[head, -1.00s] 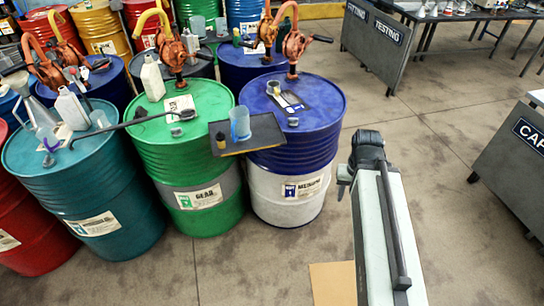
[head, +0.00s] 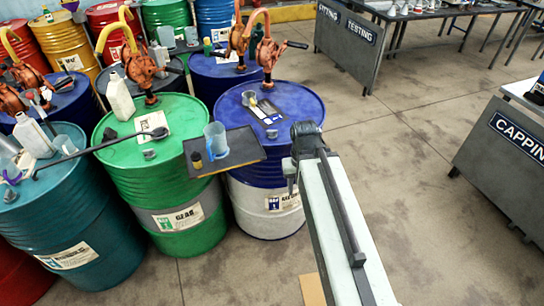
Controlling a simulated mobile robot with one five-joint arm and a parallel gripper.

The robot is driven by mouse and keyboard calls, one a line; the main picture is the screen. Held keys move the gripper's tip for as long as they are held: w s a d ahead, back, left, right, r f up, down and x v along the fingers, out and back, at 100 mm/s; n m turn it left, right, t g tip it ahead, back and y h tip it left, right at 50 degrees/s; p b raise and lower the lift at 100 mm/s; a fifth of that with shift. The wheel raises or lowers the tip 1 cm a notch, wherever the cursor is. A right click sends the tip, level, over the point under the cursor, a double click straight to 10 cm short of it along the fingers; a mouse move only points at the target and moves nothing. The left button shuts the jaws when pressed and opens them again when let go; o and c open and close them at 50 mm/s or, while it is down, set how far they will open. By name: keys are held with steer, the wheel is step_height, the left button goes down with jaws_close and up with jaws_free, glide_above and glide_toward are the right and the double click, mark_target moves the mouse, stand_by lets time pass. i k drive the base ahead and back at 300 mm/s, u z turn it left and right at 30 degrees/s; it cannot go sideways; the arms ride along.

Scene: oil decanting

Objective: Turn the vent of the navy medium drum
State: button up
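The navy medium drum (head: 305,101) stands right of the green drum, with a dark blue upper part and a white lower band. A small grey cap (head: 271,134), which looks like its vent, sits near the front of its lid. A printed card (head: 266,112) and a small cup with yellowish contents (head: 249,98) are also on the lid. An orange hand pump (head: 268,55) rises at its back. My gripper (head: 303,137) is at the far end of my arm, over the drum's right front in the picture. Its fingers cannot be made out.
A dark tray (head: 245,152) with a blue beaker (head: 215,138) and a small dark bottle juts between the green drum (head: 180,215) and the navy one. More drums stand left and behind. The capping bench (head: 500,165) is at right. Floor between is open.

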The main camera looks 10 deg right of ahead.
mark_target(273, 134)
steer(key=i, duration=1.3)
steer(key=z, duration=0.05)
steer(key=k, duration=0.95)
steer(key=u, duration=1.3)
steer(key=k, duration=0.45)
steer(key=z, duration=0.05)
steer(key=i, duration=0.8)
